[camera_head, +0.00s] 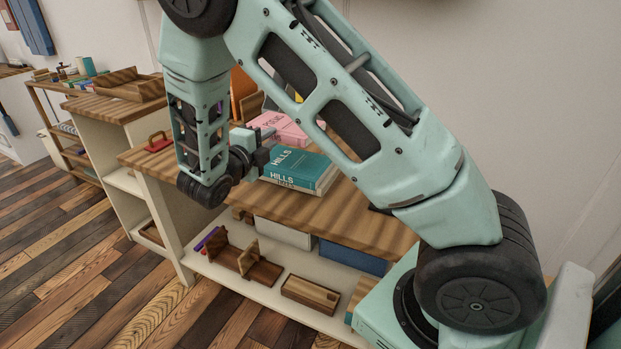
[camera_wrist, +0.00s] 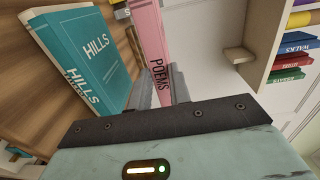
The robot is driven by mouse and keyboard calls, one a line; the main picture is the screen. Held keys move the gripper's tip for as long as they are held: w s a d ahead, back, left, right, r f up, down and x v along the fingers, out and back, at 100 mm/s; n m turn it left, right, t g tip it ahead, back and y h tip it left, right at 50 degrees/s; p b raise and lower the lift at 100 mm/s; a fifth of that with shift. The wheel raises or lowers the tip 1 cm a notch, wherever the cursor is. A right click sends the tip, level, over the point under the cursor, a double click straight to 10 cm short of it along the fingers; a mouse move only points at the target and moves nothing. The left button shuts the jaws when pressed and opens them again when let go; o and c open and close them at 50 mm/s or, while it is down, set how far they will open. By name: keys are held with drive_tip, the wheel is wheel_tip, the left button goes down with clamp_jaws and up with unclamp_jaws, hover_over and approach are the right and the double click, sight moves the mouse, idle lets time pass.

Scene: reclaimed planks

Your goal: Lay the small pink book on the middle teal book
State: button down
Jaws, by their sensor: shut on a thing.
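The small pink book (camera_head: 291,131), marked POEMS, is in my gripper and shows just behind the teal book in the head view. In the wrist view the pink book (camera_wrist: 149,35) runs away from between the two fingers. My gripper (camera_wrist: 161,90) is shut on its near end. The teal book (camera_head: 309,162), marked HILLS, lies flat on the wooden top, its cover up. In the wrist view the teal book (camera_wrist: 95,50) is left of the pink book, apart from it. My arm hides part of the area behind; whether the pink book touches the top is unclear.
The wooden counter top (camera_head: 350,215) has bare room in front of the teal book. A red-handled item (camera_head: 159,144) sits at its left end. The shelf below holds wooden holders (camera_head: 245,262) and a box (camera_head: 310,293). More books (camera_wrist: 292,58) show at right in the wrist view.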

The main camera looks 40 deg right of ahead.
drive_tip(key=shift+s+d+f+b, duration=0.1)
drive_tip(key=shift+f+b, duration=0.25)
drive_tip(key=shift+f, duration=2.15)
drive_tip(key=shift+s+d+f+b, duration=0.1)
drive_tip(key=shift+f+b, duration=0.25)
drive_tip(key=shift+f, duration=2.15)
drive_tip(key=c, duration=1.3)
unclamp_jaws()
drive_tip(key=shift+a, duration=0.1)
